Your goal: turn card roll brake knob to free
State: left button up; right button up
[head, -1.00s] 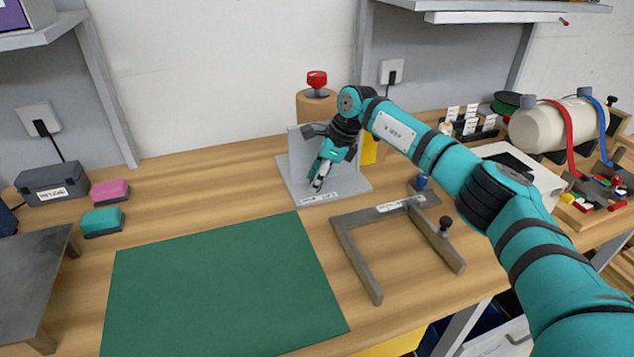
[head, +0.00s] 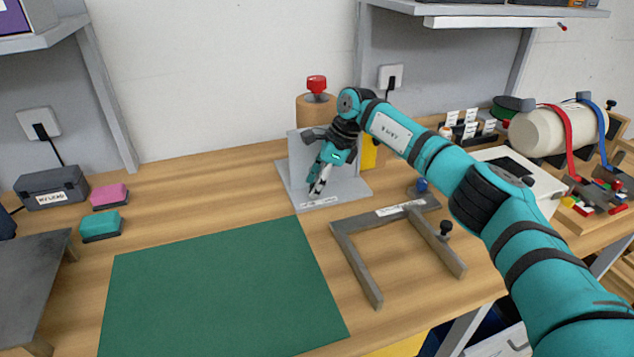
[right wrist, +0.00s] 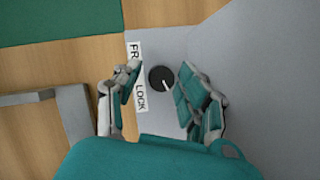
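The brake knob (right wrist: 160,79) is a round black knob with a white pointer line on a grey stand, seen in the right wrist view. Its pointer slants towards the lower right. A white label strip (right wrist: 140,97) beside it reads "FR", partly covered, and "LOCK". My right gripper (right wrist: 157,88) is open, with one finger on each side of the knob; the knob lies closer to the right-hand finger. I cannot tell whether it touches. In the head view my right gripper (head: 318,186) points down over the grey stand (head: 350,188) and hides the knob. My left gripper is not in view.
A brown roll (head: 312,108) with a red knob (head: 316,84) stands behind the grey stand. A grey U-shaped frame (head: 355,262) lies in front, right of a green mat (head: 220,290). Pink (head: 109,195) and teal (head: 101,225) blocks lie at left.

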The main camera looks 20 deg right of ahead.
jog(key=shift+w+d+r, duration=0.1)
jog(key=shift+w+r, duration=0.05)
jog(key=shift+r, duration=0.15)
jog(key=shift+d+r, duration=0.15)
jog(key=shift+r, duration=0.2)
jog(key=v, duration=0.6)
jog(key=shift+s+r, duration=0.3)
jog(key=shift+d, duration=0.15)
